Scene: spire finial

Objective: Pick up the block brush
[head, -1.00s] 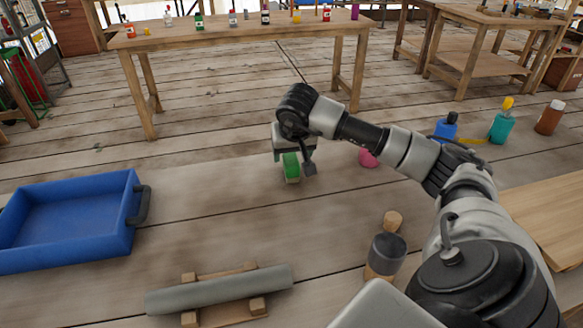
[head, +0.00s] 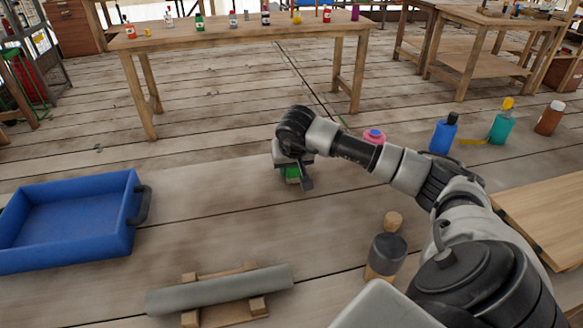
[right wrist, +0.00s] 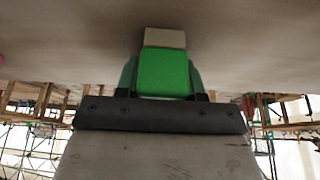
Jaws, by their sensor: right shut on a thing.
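The block brush is green with a pale cream end. In the head view a little of its green (head: 291,173) shows under my right gripper (head: 292,168), on the work table left of my right arm. In the right wrist view the green block (right wrist: 164,72) sits between the fingers, its cream end pointing away toward the table surface. My right gripper is shut on the brush. Whether the brush touches the table I cannot tell. My left gripper is not in view.
A blue tray (head: 132,222) stands at left. A grey roll (head: 220,290) lies on a wooden stand in front. A dark-bodied, wood-topped tool (head: 387,251) stands near my arm. Bottles, blue (head: 443,136), teal (head: 501,127) and brown (head: 549,118), and a pink item (head: 375,136) stand behind.

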